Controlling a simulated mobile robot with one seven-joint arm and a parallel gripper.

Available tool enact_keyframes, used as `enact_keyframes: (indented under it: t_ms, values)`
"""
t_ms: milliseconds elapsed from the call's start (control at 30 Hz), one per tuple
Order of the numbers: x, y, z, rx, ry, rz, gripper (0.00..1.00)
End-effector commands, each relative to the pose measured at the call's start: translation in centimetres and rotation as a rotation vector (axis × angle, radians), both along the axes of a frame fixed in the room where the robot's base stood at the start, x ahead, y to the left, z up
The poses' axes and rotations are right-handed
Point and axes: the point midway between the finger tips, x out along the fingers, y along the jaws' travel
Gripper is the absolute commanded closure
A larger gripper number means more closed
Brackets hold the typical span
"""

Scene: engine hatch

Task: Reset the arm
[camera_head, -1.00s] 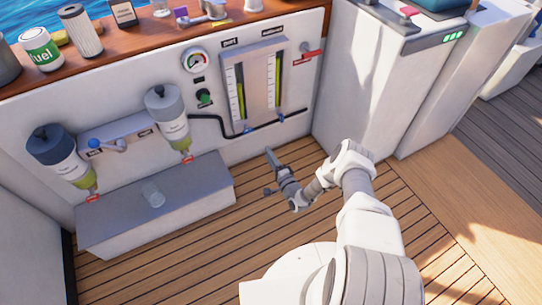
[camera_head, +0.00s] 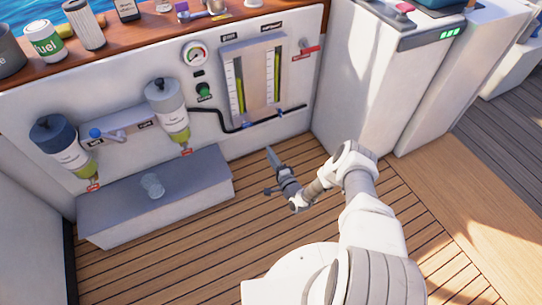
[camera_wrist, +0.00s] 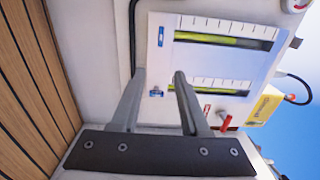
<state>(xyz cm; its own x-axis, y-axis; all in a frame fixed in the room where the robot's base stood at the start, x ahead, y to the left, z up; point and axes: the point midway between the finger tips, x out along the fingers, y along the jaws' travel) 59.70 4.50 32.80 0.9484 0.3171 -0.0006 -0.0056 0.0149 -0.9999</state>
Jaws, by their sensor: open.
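My gripper (camera_head: 269,170) hangs in front of the white panel wall, above the plank deck, at the end of my white arm. In the wrist view my gripper (camera_wrist: 160,78) has its two fingers apart, with nothing between them. Beyond the fingers is the gauge board (camera_wrist: 225,62) with its two level tubes, seen turned on its side. In the head view the gauge board (camera_head: 255,82) is up and to the left of my gripper. My gripper is apart from the panel and touches nothing that I can see.
A wooden shelf (camera_head: 150,37) above holds cans and small items. A white cabinet (camera_head: 370,85) stands at right. The deck (camera_head: 225,255) around my arm is clear.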

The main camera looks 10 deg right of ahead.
Motion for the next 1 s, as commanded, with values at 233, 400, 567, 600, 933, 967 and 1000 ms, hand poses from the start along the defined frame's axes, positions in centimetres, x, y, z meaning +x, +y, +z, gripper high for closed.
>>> enact_keyframes:
  t_ms: [233, 400, 567, 600, 933, 967, 1000]
  values:
    - [0.0, 0.0, 0.0, 0.000, 0.000, 0.000, 0.55]
    - [1.2, -0.1, 1.1, -0.037, 0.003, 0.012, 0.55]
    - [4.7, -0.6, 4.6, -0.167, 0.027, 0.048, 0.55]
    - [5.7, -0.7, 5.7, -0.210, 0.035, 0.059, 0.55]
    - [11.0, -1.7, 15.7, -0.562, 0.110, 0.134, 0.55]
    - [11.2, -1.8, 16.7, -0.593, 0.117, 0.139, 0.55]
    - [11.5, -2.0, 18.0, -0.633, 0.127, 0.145, 0.55]
